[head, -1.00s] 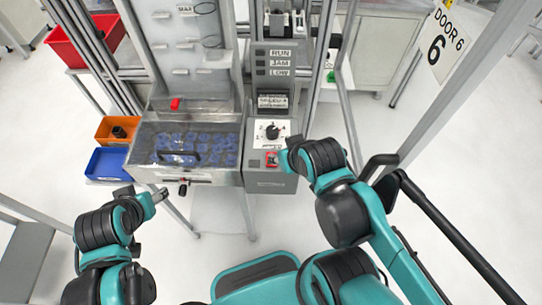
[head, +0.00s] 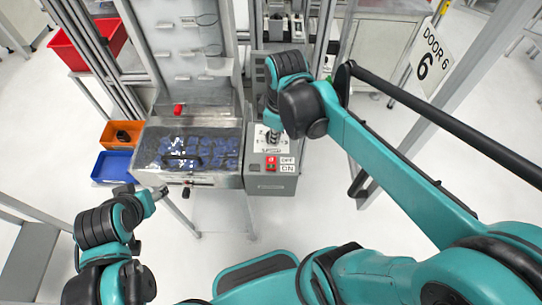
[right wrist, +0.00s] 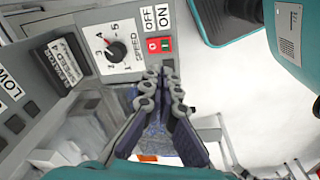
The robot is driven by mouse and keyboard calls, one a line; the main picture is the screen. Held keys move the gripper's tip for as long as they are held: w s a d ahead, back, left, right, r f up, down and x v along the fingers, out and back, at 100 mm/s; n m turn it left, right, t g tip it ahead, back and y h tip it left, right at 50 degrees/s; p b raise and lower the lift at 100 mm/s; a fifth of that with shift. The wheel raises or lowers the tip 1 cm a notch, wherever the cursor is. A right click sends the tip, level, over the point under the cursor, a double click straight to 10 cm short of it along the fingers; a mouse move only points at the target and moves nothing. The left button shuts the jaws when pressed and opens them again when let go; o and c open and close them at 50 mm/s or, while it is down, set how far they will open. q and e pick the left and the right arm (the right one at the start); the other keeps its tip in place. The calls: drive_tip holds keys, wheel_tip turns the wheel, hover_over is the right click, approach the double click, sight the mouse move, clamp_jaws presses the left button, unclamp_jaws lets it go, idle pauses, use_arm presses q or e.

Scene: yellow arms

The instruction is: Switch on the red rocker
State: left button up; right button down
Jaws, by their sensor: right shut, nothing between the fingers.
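The red rocker (head: 271,163) sits at the lower front of the grey control box, beside white OFF and ON labels. In the right wrist view the rocker (right wrist: 158,45) shows bright red with small white marks; I cannot tell whether it is lit. My right gripper (head: 271,138) is over the dial part of the panel, behind the rocker in the head view. In the right wrist view its fingers (right wrist: 161,68) are shut and empty, with tips close to the rocker; contact is unclear. My left gripper (head: 161,192) is away at the lower left, its fingers too small to judge.
A speed dial (right wrist: 112,48) sits beside the rocker. A clear-lidded bin of blue parts (head: 190,148) adjoins the box on the left. Orange (head: 108,137) and blue (head: 108,168) trays stand further left. A metal post (head: 440,120) rises at right.

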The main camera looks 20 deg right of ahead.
sight(271, 167)
drive_tip(key=shift+w+a+r+n+g+p, duration=0.1)
drive_tip(key=shift+w+r+n+g+p, duration=0.1)
drive_tip(key=shift+w+n+g, duration=0.35)
drive_tip(key=shift+w+r+n+g+p, duration=0.2)
drive_tip(key=shift+n+g, duration=0.1)
drive_tip(key=shift+n, duration=0.55)
drive_tip(key=shift+w+a+r+n+g+p, duration=0.1)
drive_tip(key=shift+w+n+g+p, duration=0.1)
drive_tip(key=shift+w+n+g, duration=0.35)
drive_tip(key=shift+s, duration=0.2)
drive_tip(key=f+b, duration=0.1)
drive_tip(key=f, duration=0.3)
drive_tip(key=s+f+b, duration=0.1)
drive_tip(key=f+b, duration=0.1)
drive_tip(key=f, duration=0.3)
drive_tip(key=f+b, duration=0.2)
drive_tip(key=f, duration=0.2)
drive_tip(key=shift+s+a+f, duration=0.25)
drive_tip(key=shift+s+f, duration=0.05)
drive_tip(key=shift+f, duration=0.15)
